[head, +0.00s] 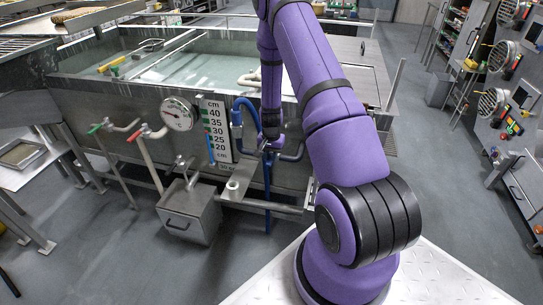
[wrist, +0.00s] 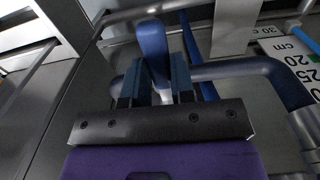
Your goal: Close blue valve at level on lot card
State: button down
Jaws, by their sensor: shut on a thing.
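My gripper (wrist: 155,80) is shut on the blue valve handle (wrist: 152,45), which stands up between its two fingers in the wrist view. In the head view my gripper (head: 271,146) is at the tank's front, at the blue valve's pipe (head: 238,112); my wrist hides most of the handle. The level scale (head: 215,130), marked in cm with 20 to 40 readable, is on the tank wall just left of it. A blue column (head: 211,150) runs along the scale's lower left; its exact top is too small to read.
The water tank (head: 120,90) stands behind my gripper. A round dial gauge (head: 177,114), a red valve (head: 140,133) and a green valve (head: 97,128) are to the left. A metal box (head: 189,211) stands below. Open floor (head: 440,190) lies to the right.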

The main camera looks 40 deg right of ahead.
aim_at(271, 157)
jog(key=c, duration=1)
grip_release()
jog(key=shift+o, duration=0.2)
jog(key=shift+r, duration=0.1)
notch_tip(271, 157, up, 11)
jog(key=shift+f, duration=0.2)
